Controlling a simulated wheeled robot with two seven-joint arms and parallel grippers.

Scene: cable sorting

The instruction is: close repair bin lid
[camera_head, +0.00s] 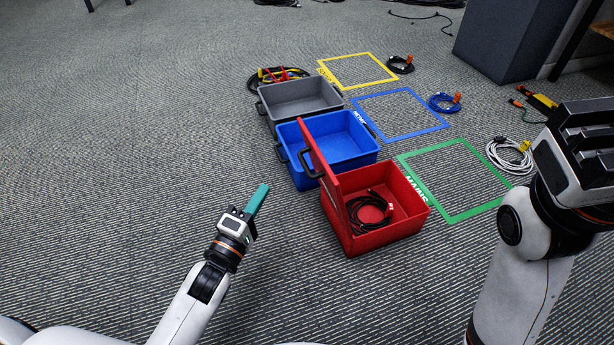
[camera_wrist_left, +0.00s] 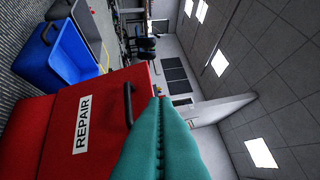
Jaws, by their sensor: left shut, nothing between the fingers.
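The red repair bin (camera_head: 392,230) stands on the carpet, open, with a black cable (camera_head: 370,212) lying inside. Its red lid (camera_head: 322,165) stands up on the bin's left side, with a black handle (camera_head: 309,163) on its outer face. In the left wrist view the lid (camera_wrist_left: 60,130) shows its REPAIR label and handle (camera_wrist_left: 128,105). My left gripper (camera_head: 262,192) is shut and empty, to the left of the lid and apart from it in the head view. Its teal fingers (camera_wrist_left: 160,145) are pressed together. My right gripper (camera_head: 590,130) is at the right edge; its fingertips are unclear.
A blue bin (camera_head: 345,145) and a grey bin (camera_head: 300,98) stand open behind the red bin. Green (camera_head: 455,215), blue (camera_head: 395,137) and yellow (camera_head: 350,85) floor frames lie to the right, with coiled cables beside them. The carpet left of the bins is clear.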

